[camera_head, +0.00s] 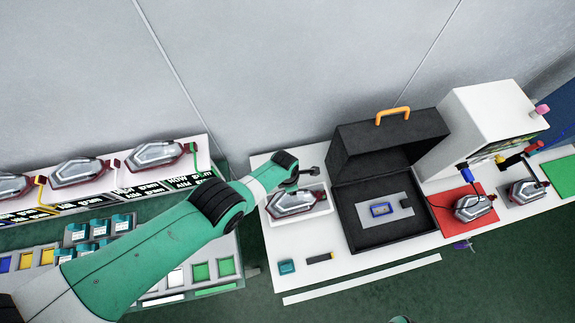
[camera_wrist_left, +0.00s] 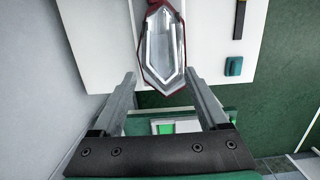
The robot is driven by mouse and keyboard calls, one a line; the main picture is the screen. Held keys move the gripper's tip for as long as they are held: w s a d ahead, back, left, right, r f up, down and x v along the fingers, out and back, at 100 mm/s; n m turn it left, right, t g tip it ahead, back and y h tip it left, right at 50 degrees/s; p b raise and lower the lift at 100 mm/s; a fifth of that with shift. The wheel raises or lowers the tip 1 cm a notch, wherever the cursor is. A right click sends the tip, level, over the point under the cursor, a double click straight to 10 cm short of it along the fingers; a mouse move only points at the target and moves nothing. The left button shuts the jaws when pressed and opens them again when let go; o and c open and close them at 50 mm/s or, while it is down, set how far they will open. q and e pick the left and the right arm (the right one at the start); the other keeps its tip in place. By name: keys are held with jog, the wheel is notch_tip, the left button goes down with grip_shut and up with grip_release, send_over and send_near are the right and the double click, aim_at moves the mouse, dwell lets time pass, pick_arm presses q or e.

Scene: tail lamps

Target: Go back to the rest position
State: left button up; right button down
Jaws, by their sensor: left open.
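My left arm reaches in from the left, and its gripper (camera_head: 306,173) is above the white table, just behind a tail lamp (camera_head: 295,203). My right gripper is not in view.
An open black case (camera_head: 390,150) with an orange handle stands on the white table (camera_head: 285,244). Further right are a lamp on a red mat (camera_head: 440,205) and a white box (camera_head: 475,110). Several lamps line the left shelf (camera_head: 110,190). A teal block (camera_head: 287,267) lies in front.

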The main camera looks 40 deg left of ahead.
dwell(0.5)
pick_arm(q)
jog(key=w+r+m+t, duration=0.2)
jog(key=w+r+t, duration=0.2)
jog(key=w+r, duration=0.7)
jog(key=w+r+m+t, duration=0.1)
jog(key=w+r+t, duration=0.4)
jog(key=w+r, duration=0.65)
notch_tip(320, 180, up, 24)
jog(key=s+m+t, duration=0.2)
jog(key=m+t, duration=0.3)
jog(key=t, duration=0.1)
jog(key=s+r+m+t, duration=0.2)
jog(key=r, duration=0.5)
jog(key=s+r+m+t, duration=0.2)
jog(key=s+r, duration=0.1)
jog(key=r, duration=0.4)
jog(key=s+a+r+m+t+h, duration=0.1)
jog(key=s+r+m+t, duration=0.6)
jog(key=s+r+m, duration=0.9)
jog(key=s+r, duration=0.1)
jog(key=s, duration=0.3)
jog(key=shift+s+a+m, duration=0.15)
jog(key=shift+s+m, duration=0.2)
jog(key=shift+m, duration=0.05)
